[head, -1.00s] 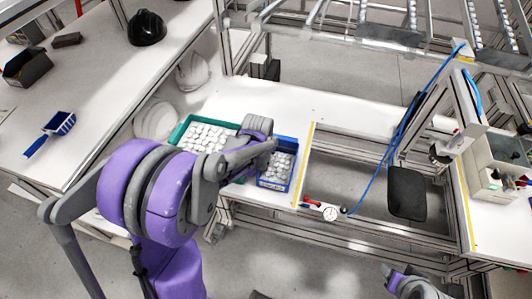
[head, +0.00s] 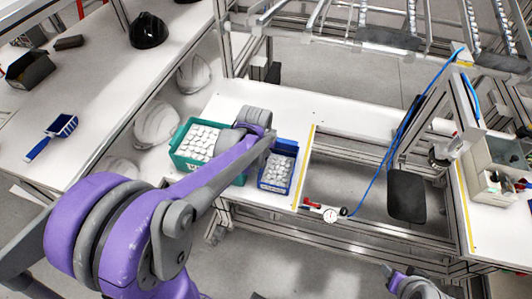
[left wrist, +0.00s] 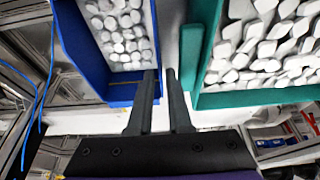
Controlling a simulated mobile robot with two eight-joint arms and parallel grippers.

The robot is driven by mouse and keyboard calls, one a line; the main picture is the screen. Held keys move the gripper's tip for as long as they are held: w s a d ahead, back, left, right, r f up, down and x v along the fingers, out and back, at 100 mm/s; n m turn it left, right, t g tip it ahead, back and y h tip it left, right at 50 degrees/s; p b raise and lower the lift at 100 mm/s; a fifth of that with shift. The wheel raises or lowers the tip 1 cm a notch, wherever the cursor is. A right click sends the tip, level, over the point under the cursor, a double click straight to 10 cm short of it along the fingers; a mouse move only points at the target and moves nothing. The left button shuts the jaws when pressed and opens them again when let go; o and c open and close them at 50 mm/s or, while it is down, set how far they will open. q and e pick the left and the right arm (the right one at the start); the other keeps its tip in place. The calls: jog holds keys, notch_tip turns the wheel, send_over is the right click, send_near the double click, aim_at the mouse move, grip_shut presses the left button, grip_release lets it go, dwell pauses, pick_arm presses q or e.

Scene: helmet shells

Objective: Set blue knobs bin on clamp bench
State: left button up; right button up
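The blue bin (head: 265,184) of small whitish pieces stands on a white bench top (head: 340,112), left of a yellow line. A green bin (head: 180,158) of similar pieces stands beside it to the left. My left gripper (left wrist: 164,75) reaches down at the side of the blue bin that faces the green one. In the left wrist view its two fingers are slightly apart near the corner of the blue bin (left wrist: 122,92); I cannot tell if the bin's wall is between them. My right gripper (head: 392,272) is low at the bottom right, its opening unclear.
A red-handled clamp with a round gauge (head: 330,214) sits on the frame right of the yellow line. A dark pad (head: 407,195) and blue hose are further right. A left table (head: 95,100) holds a blue scoop (head: 60,126) and black helmet (head: 147,30).

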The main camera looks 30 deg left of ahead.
pick_arm(q)
jog(key=v, duration=0.5)
jog(key=shift+r, duration=0.1)
jog(key=s+d+m+t, duration=0.1)
jog(key=s+d, duration=0.3)
jog(key=s, duration=0.4)
jog(key=s+d+f+m+t, duration=0.1)
jog(key=s+d, duration=0.4)
jog(key=s, duration=0.3)
jog(key=shift+d+m+h, duration=0.25)
jog(key=shift+m+h, duration=0.15)
jog(key=shift+s+a, duration=0.1)
